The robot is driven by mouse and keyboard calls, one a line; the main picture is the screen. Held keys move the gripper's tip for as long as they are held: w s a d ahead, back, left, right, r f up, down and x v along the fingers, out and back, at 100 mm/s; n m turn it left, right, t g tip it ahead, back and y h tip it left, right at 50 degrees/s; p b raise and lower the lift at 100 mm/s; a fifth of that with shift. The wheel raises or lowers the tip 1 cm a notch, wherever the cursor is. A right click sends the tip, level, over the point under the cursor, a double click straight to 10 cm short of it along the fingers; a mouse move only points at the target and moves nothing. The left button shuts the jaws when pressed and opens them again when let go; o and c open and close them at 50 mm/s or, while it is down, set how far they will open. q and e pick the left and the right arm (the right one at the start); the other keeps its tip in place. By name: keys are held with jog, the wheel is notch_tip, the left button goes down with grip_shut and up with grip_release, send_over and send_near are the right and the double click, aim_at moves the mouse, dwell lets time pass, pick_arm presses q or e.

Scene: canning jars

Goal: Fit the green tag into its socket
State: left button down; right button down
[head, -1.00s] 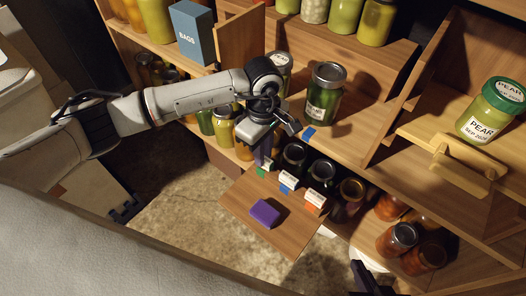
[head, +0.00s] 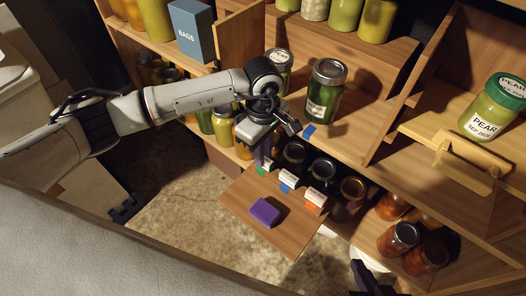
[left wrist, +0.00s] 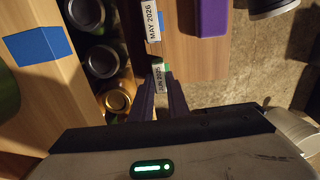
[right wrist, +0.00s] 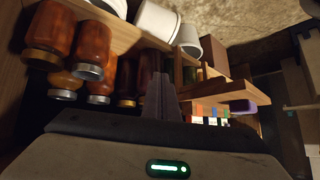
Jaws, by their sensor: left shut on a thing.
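The green tag (head: 262,168) is a small white label with a green part, at the left end of a row of tags along the shelf edge. In the left wrist view the green tag (left wrist: 160,78) lies between the fingertips of my left gripper (left wrist: 158,98), which is shut on it. In the head view my left gripper (head: 262,158) comes down on it from above. Its socket is hidden, and I cannot tell whether the tag is seated. My right gripper (right wrist: 162,88) is shut and empty, away from the tags; its dark part shows at the bottom of the head view.
A blue tag (head: 288,182) and an orange tag (head: 315,199) stand to the right in the row. Dark-lidded jars (head: 323,168) are close behind. A purple block (head: 265,212) lies on the wooden board (head: 290,238) in front. A tall jar (head: 326,95) stands on the shelf above.

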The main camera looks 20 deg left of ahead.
pick_arm(q)
jog(key=shift+f, duration=0.15)
pick_arm(e)
jog(key=shift+a+f, duration=0.2)
jog(key=shift+f, duration=0.45)
pick_arm(q)
jog(key=c, duration=1.6)
grip_release()
jog(key=shift+w+r, duration=0.1)
jog(key=shift+r, duration=0.55)
notch_tip(320, 180, up, 9)
jog(key=shift+r+p, duration=0.15)
jog(key=shift+p, duration=0.8)
pick_arm(e)
notch_tip(320, 180, up, 3)
jog(key=shift+r, duration=0.15)
jog(key=shift+s, duration=0.1)
